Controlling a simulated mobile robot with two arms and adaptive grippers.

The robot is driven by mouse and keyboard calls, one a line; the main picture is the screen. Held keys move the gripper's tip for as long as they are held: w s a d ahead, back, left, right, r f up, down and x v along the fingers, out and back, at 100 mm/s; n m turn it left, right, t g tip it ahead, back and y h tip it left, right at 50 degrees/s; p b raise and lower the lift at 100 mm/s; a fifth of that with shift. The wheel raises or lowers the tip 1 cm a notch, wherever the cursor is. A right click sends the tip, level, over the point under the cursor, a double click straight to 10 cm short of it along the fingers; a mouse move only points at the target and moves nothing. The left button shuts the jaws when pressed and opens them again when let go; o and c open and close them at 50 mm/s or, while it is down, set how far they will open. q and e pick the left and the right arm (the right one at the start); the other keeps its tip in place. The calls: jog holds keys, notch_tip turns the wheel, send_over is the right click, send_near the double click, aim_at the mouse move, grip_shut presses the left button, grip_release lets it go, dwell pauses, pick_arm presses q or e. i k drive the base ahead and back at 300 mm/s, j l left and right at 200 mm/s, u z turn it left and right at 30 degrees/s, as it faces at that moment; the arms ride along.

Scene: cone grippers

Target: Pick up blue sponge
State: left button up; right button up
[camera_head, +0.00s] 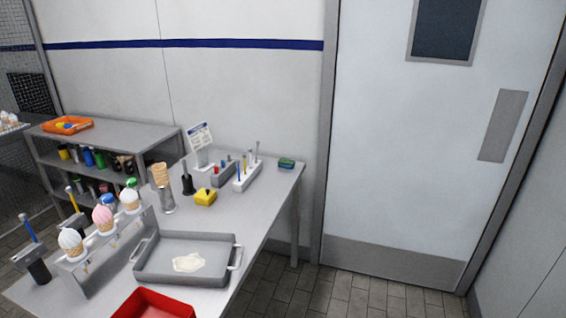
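A small blue-green block (286,163), which looks like the blue sponge, lies flat at the far right corner of the grey table (262,205). It is small in the picture, with a darker lower edge, and nothing stands in front of it. Neither of my grippers can be made out in the head view.
A shelf (110,137) stands behind. Floor (350,297) is clear before the door (430,130).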

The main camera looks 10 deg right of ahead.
aim_at(288, 164)
jog(key=i+l+u, duration=0.1)
jog(key=l, duration=0.25)
jog(key=i+l+u, duration=0.1)
jog(key=i+l, duration=0.15)
jog(key=l, duration=0.15)
jog(key=i+l+u, duration=0.1)
jog(key=l, duration=0.25)
jog(key=i+l+u, duration=0.1)
jog(key=l, duration=0.3)
jog(key=i, duration=0.1)
